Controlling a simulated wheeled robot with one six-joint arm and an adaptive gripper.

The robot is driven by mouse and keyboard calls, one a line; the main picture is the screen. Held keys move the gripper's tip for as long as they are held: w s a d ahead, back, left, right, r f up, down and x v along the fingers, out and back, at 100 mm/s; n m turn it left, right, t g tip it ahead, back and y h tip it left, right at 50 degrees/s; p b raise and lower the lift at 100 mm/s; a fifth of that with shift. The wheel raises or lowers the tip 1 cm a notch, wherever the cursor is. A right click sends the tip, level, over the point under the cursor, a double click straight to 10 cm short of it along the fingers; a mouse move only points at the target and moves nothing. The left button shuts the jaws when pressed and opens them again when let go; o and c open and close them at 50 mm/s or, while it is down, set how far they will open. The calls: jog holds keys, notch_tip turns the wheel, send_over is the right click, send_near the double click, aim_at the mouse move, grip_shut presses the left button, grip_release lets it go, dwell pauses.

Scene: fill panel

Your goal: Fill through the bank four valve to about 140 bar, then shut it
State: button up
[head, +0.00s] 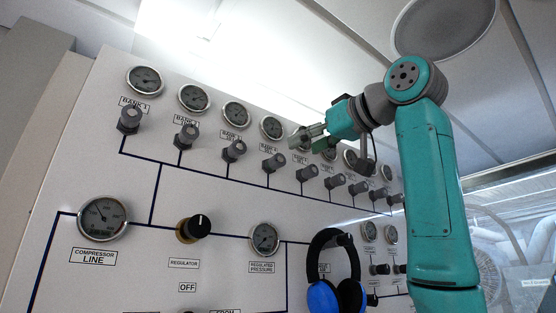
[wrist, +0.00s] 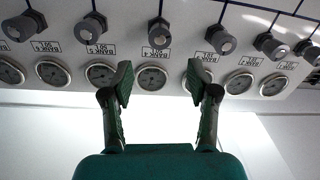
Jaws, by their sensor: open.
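The bank valves are grey knobs in a sloping row on the white panel, each below a round gauge. The fourth valve from the left (head: 274,163), which I take as bank four, sits under its gauge (head: 271,128) in the head view; its small label and the gauge reading are too small to read surely. My gripper (head: 300,139) is open and empty, up by the gauge row just right of that gauge. In the wrist view my gripper's fingers (wrist: 158,72) stand apart before a gauge (wrist: 152,78) and below a knob (wrist: 158,35). No knob is between the fingers.
The compressor line gauge (head: 102,217), regulator knob (head: 194,228) and regulated pressure gauge (head: 264,239) are lower on the panel. A blue and black headset (head: 335,290) hangs at the lower middle. Neighbouring knobs stand close on both sides. A ceiling is overhead.

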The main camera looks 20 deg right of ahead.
aim_at(280, 158)
jog(key=x, duration=0.9)
grip_shut()
